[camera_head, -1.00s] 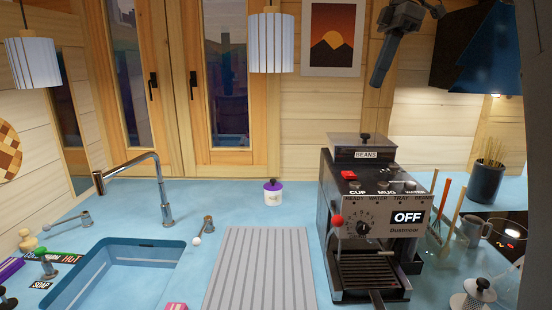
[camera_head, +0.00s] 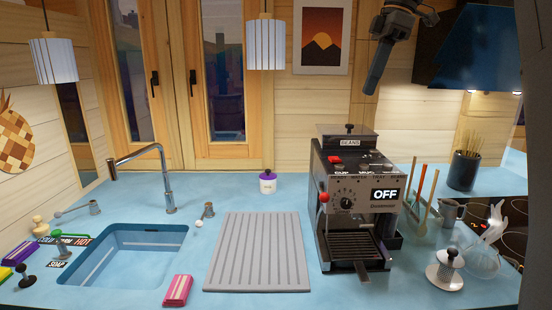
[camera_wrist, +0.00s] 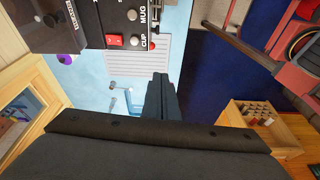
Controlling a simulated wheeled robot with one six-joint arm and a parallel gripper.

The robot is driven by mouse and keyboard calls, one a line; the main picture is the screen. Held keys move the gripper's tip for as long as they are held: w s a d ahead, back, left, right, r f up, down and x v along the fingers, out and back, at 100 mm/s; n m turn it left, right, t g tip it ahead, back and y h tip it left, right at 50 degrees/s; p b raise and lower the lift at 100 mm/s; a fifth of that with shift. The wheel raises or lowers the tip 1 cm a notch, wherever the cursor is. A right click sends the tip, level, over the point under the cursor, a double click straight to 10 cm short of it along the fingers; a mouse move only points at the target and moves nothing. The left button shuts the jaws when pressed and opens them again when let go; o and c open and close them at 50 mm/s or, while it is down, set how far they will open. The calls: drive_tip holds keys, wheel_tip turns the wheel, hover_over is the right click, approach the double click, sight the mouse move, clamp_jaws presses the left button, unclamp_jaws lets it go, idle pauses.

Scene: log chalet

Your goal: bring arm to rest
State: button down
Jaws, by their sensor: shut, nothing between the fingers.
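My gripper (camera_head: 372,84) hangs at the upper right of the head view, above and behind the coffee machine (camera_head: 352,200), in front of the log wall. Its fingers are closed together and point down, with nothing held. In the wrist view my gripper (camera_wrist: 160,95) shows as a dark closed pair of fingers. The coffee machine, with its red button (camera_wrist: 114,40), fills the top left of the wrist view, apart from the fingers.
The blue counter (camera_head: 230,195) holds a sink (camera_head: 125,260), a grey ribbed mat (camera_head: 260,250), a purple-lidded jar (camera_head: 267,182) and a pink block (camera_head: 178,290). A blue range hood (camera_head: 470,50) is close to the right of my arm. A wooden crate (camera_wrist: 245,112) shows low in the wrist view.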

drive_tip(key=s+a+f+m+h+b, duration=0.1)
drive_tip(key=f+m+b, duration=0.15)
drive_tip(key=f, duration=0.65)
drive_tip(key=s+a+f+m+b, duration=0.15)
drive_tip(key=f+m, duration=0.25)
drive_tip(key=f, duration=0.5)
drive_tip(key=s+f+m+h+b, duration=0.1)
drive_tip(key=s+f+m, duration=0.15)
drive_tip(key=f, duration=0.65)
drive_tip(key=s+f+m+b, duration=0.2)
drive_tip(key=s+f+m, duration=0.2)
drive_tip(key=s+f, duration=0.4)
drive_tip(key=s+f+m+t+h+b, duration=0.1)
drive_tip(key=s+f+m+b, duration=0.2)
drive_tip(key=s+f, duration=0.5)
wheel_tip(320, 180, down, 7)
drive_tip(key=shift+s+a+f+m, duration=0.2)
drive_tip(key=shift+s+a+m, duration=0.2)
drive_tip(key=shift+m, duration=0.1)
